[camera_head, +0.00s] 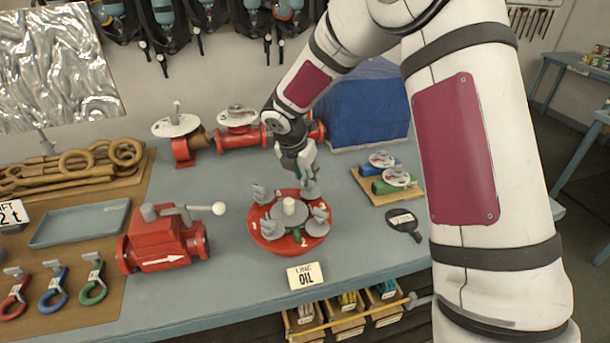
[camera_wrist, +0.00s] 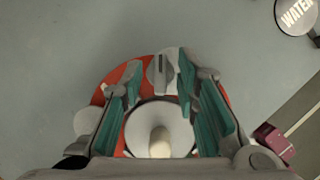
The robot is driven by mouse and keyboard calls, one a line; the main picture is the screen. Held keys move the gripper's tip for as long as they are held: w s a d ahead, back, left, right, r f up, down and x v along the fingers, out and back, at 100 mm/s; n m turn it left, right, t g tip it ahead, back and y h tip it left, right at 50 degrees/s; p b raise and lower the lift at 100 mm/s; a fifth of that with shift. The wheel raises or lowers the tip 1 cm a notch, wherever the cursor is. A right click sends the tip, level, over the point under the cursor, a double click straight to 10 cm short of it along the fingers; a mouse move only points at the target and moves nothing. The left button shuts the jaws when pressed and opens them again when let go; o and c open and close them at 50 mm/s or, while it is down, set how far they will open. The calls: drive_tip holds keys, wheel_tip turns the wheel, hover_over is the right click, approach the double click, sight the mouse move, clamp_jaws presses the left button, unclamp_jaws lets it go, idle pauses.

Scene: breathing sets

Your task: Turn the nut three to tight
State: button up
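A red round flange (camera_head: 268,243) lies on the bench with grey wing nuts around a grey centre disc (camera_head: 277,224) and a pale central post (camera_head: 289,206). Wing nuts stand at the left (camera_head: 263,194), front (camera_head: 270,227), right (camera_head: 319,218) and back (camera_head: 311,189). Small white numbers on the rim are too small to read surely. My gripper (camera_head: 306,172) points down over the back nut. In the wrist view my gripper's teal-padded fingers (camera_wrist: 158,82) are spread, with a slotted grey nut (camera_wrist: 162,70) between them near the tips. I cannot tell whether they touch it.
A red valve with a white-knobbed lever (camera_head: 160,240) stands left of the flange. An OIL sign (camera_head: 305,276) is in front, a dark round tag (camera_head: 403,222) to the right. Red pipework (camera_head: 240,135) and a blue covered box (camera_head: 370,108) stand behind. Bare bench surrounds the flange.

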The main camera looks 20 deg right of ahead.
clamp_jaws()
drive_tip(key=shift+m, duration=0.3)
drive_tip(key=m+b, duration=0.1)
drive_tip(key=m+g+h+b, duration=0.1)
drive_tip(key=shift+w+f+m, duration=0.15)
drive_tip(key=shift+w+m, duration=0.05)
drive_tip(key=shift+m, duration=0.1)
drive_tip(key=m+g+b, duration=0.1)
drive_tip(key=m, duration=0.1)
drive_tip(key=m+b, duration=0.2)
drive_tip(key=shift+w+a+m+g+h, duration=0.1)
drive_tip(key=shift+m+g+h, duration=0.2)
drive_tip(key=shift+m+g, duration=0.1)
drive_tip(key=m+g+b, duration=0.1)
drive_tip(key=m+b, duration=0.1)
drive_tip(key=m, duration=0.2)
drive_tip(key=shift+g+b, duration=0.3)
drive_tip(key=shift+m+g+y+b, duration=0.3)
drive_tip(key=shift+m+g+b, duration=0.15)
drive_tip(key=shift+m, duration=0.8)
drive_tip(key=shift+m+g+y+b, duration=0.3)
drive_tip(key=shift+m+g+b, duration=0.15)
drive_tip(key=shift+m, duration=0.8)
drive_tip(key=shift+o, duration=1.1)
unclamp_jaws()
